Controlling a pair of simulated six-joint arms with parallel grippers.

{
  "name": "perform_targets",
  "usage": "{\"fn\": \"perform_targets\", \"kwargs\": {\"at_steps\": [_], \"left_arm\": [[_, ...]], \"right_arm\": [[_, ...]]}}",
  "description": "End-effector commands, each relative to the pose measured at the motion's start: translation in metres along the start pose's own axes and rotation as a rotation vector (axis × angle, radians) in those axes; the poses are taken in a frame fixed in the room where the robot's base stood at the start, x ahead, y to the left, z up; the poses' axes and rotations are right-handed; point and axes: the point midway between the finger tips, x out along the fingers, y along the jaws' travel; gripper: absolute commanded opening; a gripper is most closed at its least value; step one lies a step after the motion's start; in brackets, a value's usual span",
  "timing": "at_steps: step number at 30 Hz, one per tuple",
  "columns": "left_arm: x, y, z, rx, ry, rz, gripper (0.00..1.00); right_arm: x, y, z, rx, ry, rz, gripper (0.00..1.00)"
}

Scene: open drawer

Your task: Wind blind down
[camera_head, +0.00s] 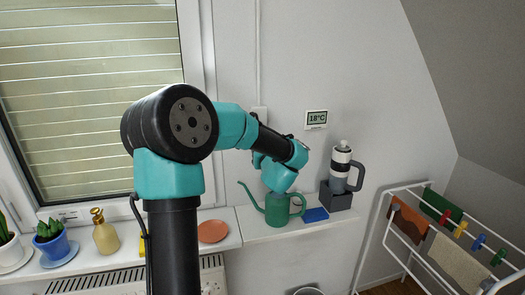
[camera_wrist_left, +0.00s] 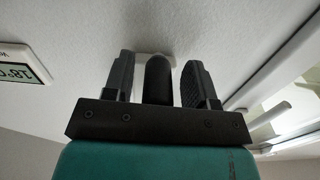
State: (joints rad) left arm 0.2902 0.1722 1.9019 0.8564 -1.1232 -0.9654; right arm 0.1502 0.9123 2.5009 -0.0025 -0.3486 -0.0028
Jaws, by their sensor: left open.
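The pale slatted blind (camera_head: 85,85) covers the visible window pane in the head view. A thin white cord or tube (camera_head: 258,50) runs down the wall beside the window to a small white fitting (camera_head: 259,113). In the head view my left arm hides its own fingers. In the left wrist view my left gripper (camera_wrist_left: 158,75) is open, with its two dark fingers apart. A dark rounded rod, which looks like a crank knob (camera_wrist_left: 157,78), stands between them, with gaps at the sides. A white piece (camera_wrist_left: 153,58) shows behind it at the wall. My right gripper is not in view.
A thermostat (camera_head: 316,118) hangs on the wall to the right. Plants and a gold bottle (camera_head: 104,233) line the sill. A drying rack (camera_head: 430,245) stands at right.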

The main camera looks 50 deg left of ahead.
Motion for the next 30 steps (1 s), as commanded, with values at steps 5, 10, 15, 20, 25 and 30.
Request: {"fn": "perform_targets", "kwargs": {"at_steps": [5, 10, 15, 20, 25, 30], "left_arm": [[-0.006, 0.001, 0.000, 0.000, 0.000, 0.001, 0.52], [-0.025, 0.001, 0.000, 0.000, 0.000, 0.002, 0.52], [-0.056, 0.001, 0.000, 0.000, -0.001, 0.004, 0.52], [-0.087, 0.001, 0.000, 0.000, -0.001, 0.004, 0.52], [-0.120, 0.001, 0.000, 0.000, 0.000, 0.004, 0.52], [-0.150, 0.000, 0.000, 0.000, 0.000, 0.004, 0.52]], "right_arm": [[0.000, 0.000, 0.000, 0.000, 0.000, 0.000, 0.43], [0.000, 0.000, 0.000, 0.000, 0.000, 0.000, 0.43], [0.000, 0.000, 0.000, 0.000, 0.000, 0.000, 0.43], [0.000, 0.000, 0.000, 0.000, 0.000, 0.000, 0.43], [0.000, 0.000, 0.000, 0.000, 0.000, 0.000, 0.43], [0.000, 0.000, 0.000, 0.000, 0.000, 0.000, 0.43]]}}
